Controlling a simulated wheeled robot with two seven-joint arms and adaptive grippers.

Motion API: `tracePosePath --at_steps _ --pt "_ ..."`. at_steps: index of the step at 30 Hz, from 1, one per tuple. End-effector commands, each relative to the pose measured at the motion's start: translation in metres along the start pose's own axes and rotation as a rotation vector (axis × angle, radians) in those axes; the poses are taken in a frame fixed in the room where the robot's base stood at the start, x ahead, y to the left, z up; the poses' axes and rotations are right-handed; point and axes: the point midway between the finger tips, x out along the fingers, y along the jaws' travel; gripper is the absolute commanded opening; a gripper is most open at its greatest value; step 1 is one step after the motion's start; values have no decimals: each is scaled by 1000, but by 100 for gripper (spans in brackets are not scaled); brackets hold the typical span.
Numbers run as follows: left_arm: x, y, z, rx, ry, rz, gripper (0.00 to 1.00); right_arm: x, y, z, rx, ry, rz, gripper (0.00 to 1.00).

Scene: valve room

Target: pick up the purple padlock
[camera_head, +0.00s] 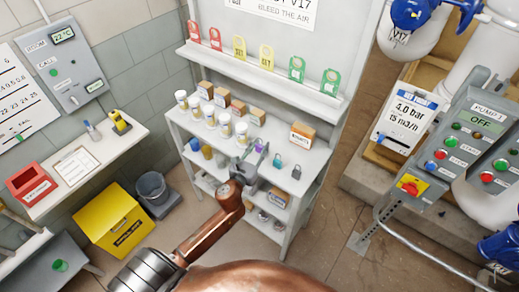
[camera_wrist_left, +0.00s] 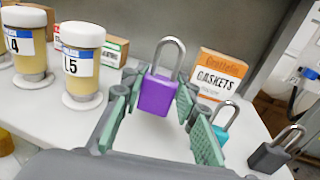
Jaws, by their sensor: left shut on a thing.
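The purple padlock (camera_wrist_left: 157,94) with its grey shackle upright is between the fingers of my left gripper (camera_wrist_left: 156,98) in the wrist view. The fingers are shut on its body from both sides. In the head view the left gripper (camera_head: 251,156) is over the shelf unit's top, and the padlock shows as a small purple patch (camera_head: 259,147). I cannot tell whether the padlock still touches the shelf. My right gripper is not in view.
A teal padlock (camera_wrist_left: 221,122) and a dark grey padlock (camera_wrist_left: 271,155) stand to the right. A gaskets box (camera_wrist_left: 220,75) is behind. White-lidded jars (camera_wrist_left: 82,65) stand to the left on the white shelf top (camera_wrist_left: 40,118). A pump panel (camera_head: 470,140) is further right.

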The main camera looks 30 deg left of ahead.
Motion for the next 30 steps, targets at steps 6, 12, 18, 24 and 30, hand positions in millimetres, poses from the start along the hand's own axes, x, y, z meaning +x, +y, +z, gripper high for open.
tracePosePath --at_steps 6,12,18,24,30 --pt "-46 -22 50 0 1 -5 6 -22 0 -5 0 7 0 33" --pt "-87 -42 65 -2 3 -3 6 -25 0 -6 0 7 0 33" --pt "-110 -54 75 -1 2 -1 6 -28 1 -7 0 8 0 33" --pt "-118 -57 78 -1 2 0 6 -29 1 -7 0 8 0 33" --pt "-118 -57 78 -1 2 0 6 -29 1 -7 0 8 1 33"
